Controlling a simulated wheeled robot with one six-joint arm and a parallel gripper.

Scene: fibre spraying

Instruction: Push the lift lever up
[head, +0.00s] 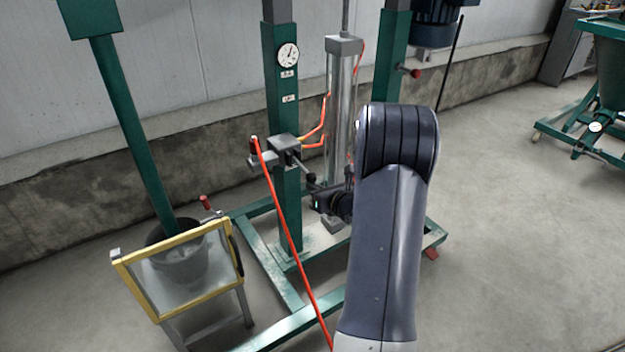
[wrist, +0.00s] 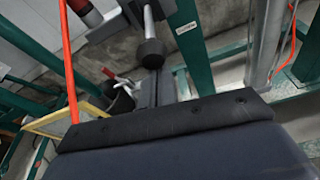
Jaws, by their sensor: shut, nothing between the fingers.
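The lift lever (head: 301,168) is a thin rod with a dark round knob. It sticks out from the valve block on the green post and slants down to the right in the head view. In the wrist view, the lever's black knob (wrist: 150,52) hangs on a light metal rod near the top centre. My gripper (head: 312,190) is shut and empty, close below the knob. In the wrist view its dark fingers (wrist: 153,76) point up at the knob and overlap its lower edge. I cannot tell whether they touch.
A red hose (head: 284,218) hangs from the valve block (head: 285,146), left of my gripper. A clear cylinder (head: 340,110) stands behind. A yellow-framed guard (head: 140,290) is at lower left. Open floor (head: 520,230) lies to the right.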

